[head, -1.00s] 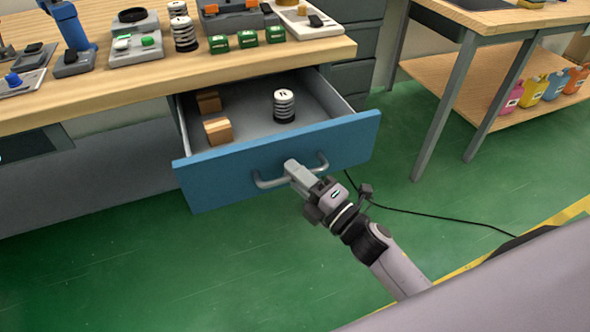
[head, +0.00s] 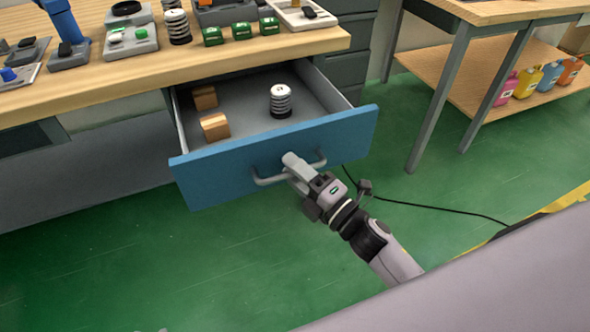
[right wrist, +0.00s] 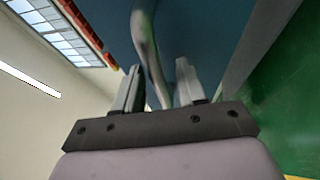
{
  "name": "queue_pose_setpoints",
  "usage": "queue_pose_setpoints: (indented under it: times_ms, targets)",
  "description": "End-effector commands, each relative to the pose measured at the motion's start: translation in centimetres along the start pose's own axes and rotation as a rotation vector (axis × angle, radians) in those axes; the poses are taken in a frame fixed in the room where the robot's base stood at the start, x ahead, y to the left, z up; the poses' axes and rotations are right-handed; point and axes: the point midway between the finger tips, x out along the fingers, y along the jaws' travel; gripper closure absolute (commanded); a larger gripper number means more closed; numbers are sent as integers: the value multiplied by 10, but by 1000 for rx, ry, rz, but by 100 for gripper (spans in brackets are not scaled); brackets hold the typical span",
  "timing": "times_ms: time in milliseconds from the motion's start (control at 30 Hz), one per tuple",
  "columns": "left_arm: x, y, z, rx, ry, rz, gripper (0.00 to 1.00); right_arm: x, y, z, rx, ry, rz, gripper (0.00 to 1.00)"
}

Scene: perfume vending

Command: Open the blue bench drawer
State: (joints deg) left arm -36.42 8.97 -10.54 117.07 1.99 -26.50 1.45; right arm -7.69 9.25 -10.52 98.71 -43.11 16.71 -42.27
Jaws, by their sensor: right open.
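The blue bench drawer (head: 230,172) is pulled well out from under the wooden bench, and its grey inside shows. Its grey bar handle (head: 268,181) is on the blue front. My right gripper (head: 292,161) is at the middle of the handle. In the right wrist view, the handle (right wrist: 147,45) passes between the two spread fingers of the right gripper (right wrist: 158,88). The gripper is open around the bar; whether a finger touches it I cannot tell. My left gripper is not in view.
The drawer holds two cardboard boxes (head: 214,125) and a black-and-white striped cylinder (head: 281,102). The bench top (head: 120,75) carries several devices. A second table (head: 480,72) stands at right. A black cable (head: 430,211) lies on the green floor.

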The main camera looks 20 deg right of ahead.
Motion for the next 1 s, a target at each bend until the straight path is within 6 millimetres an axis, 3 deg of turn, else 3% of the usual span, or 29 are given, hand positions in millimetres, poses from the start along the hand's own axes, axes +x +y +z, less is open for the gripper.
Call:
queue_pose_setpoints:
  times_ms: [233,633,1000]
  targets:
    - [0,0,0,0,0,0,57,-10,-1,0,1,0,-2,60]
    - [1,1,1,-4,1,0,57,-62,-1,0,0,-1,-2,60]
    - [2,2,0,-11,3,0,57,-72,0,0,0,0,0,60]
